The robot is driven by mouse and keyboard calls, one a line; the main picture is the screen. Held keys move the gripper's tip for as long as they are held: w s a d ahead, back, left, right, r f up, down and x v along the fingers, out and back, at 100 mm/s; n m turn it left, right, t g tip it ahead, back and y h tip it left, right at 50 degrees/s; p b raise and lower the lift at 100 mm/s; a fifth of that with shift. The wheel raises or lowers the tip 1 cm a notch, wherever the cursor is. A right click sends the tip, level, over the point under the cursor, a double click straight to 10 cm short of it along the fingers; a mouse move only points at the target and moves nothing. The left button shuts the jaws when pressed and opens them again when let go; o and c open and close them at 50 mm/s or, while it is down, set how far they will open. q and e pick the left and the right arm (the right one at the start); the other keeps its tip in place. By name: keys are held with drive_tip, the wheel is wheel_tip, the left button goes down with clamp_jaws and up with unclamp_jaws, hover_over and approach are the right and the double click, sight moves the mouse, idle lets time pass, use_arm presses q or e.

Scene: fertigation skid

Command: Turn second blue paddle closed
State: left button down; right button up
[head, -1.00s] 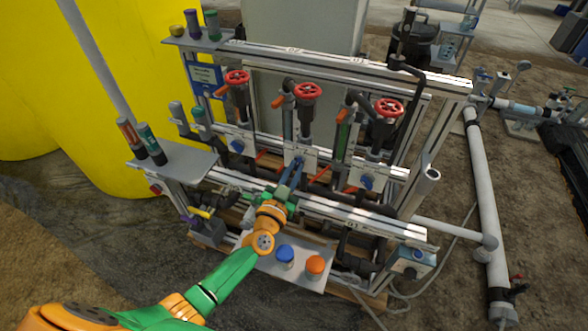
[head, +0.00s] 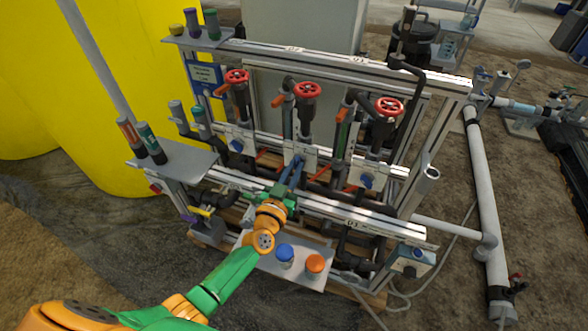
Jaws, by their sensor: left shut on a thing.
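My left gripper (head: 296,171) reaches up from the lower left to the middle panel of the skid. Its dark blue fingers are shut on the second blue paddle, at the white plate (head: 304,154) below the middle red handwheel. The fingers hide most of this paddle, so its angle cannot be told. The first blue paddle (head: 237,145) sits on the left plate, and the third blue paddle (head: 367,181) sits on the right plate. Both are clear of the gripper. My right gripper is not in view.
Red handwheels (head: 308,90) stand above the plates, with orange-red levers (head: 323,173) near them. A metal rail (head: 350,208) runs in front below. A tray (head: 258,262) holds a blue-capped jar (head: 285,256) and an orange-capped jar (head: 314,266). Bottles stand on a left shelf (head: 185,165).

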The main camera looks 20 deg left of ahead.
use_arm(q)
drive_tip(key=c, duration=0.9)
unclamp_jaws()
drive_tip(key=shift+s, duration=0.1)
drive_tip(key=s+p, duration=0.1)
drive_tip(key=s, duration=0.6)
drive_tip(key=shift+a+p, duration=0.15)
drive_tip(key=shift+p, duration=0.15)
drive_tip(key=s+f+m+g+p, duration=0.2)
drive_tip(key=s+f+g+p, duration=0.65)
drive_tip(key=s+f, duration=0.8)
drive_tip(key=s+a+f+g, duration=0.1)
drive_tip(key=s+f+g, duration=0.3)
drive_tip(key=s, duration=0.6)
drive_tip(key=s+a+f+g, duration=0.1)
drive_tip(key=s+f+g, duration=0.2)
drive_tip(key=s, duration=0.7)
drive_tip(key=shift+a+f+g+y+p, duration=0.3)
drive_tip(key=shift+a+f+g+p, duration=0.1)
drive_tip(key=shift+g, duration=0.35)
